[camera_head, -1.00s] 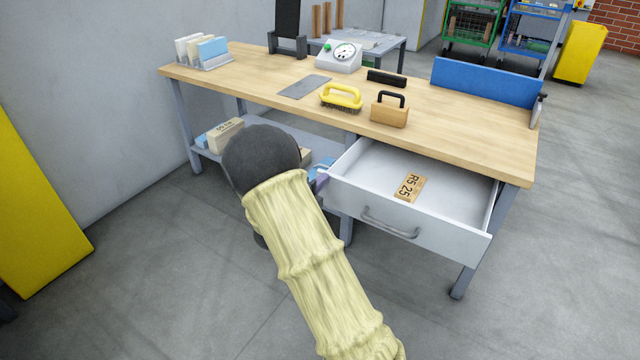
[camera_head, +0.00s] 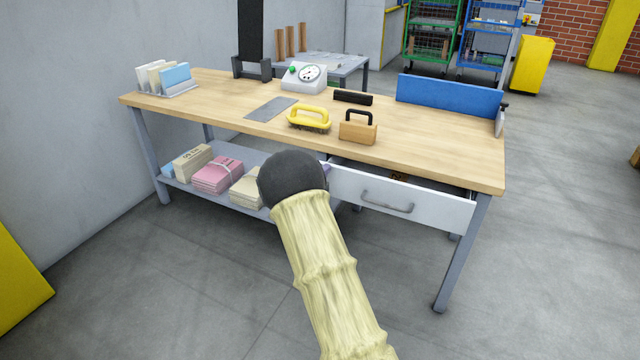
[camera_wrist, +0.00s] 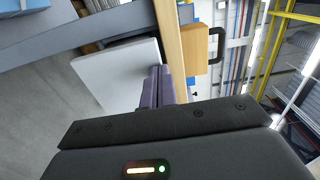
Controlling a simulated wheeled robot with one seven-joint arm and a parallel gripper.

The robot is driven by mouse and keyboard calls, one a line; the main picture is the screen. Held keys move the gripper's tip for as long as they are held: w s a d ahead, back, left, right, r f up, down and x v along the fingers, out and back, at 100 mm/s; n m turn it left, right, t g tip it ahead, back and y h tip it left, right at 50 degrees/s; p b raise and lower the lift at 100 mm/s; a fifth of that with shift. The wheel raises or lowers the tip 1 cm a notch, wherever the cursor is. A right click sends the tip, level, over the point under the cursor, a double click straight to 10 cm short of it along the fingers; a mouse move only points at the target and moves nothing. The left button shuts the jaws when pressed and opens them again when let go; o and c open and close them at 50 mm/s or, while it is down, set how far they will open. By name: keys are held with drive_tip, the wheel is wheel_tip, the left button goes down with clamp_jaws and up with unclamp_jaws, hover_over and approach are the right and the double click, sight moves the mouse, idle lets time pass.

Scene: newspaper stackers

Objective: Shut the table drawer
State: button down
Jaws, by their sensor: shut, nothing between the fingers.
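The white drawer (camera_head: 435,206) sits under the right part of the wooden workbench (camera_head: 425,150). It stands partly out, with a narrow dark gap above its front panel and a grey bar handle (camera_head: 388,207) on that panel. In the wrist view the white drawer front (camera_wrist: 108,75) lies just left of my gripper (camera_wrist: 158,85). The purple fingers are together and empty, at the panel's edge close under the tabletop edge; I cannot tell whether they touch it. In the head view my arm hides most of the gripper, by the drawer's left end.
On the benchtop are a wooden block with a black handle (camera_head: 357,130), a yellow-handled brush (camera_head: 309,119), and a blue panel (camera_head: 450,97). Paper stacks (camera_head: 216,176) lie on the lower shelf. The floor in front of the drawer is clear.

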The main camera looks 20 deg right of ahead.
drive_tip(key=x, duration=0.3)
drive_tip(key=shift+w+a, duration=0.1)
drive_tip(key=shift+a, duration=0.05)
idle(0.3)
drive_tip(key=p+v, duration=0.2)
drive_tip(key=v, duration=1.2)
drive_tip(key=shift+a+p, duration=0.15)
drive_tip(key=shift+p, duration=0.2)
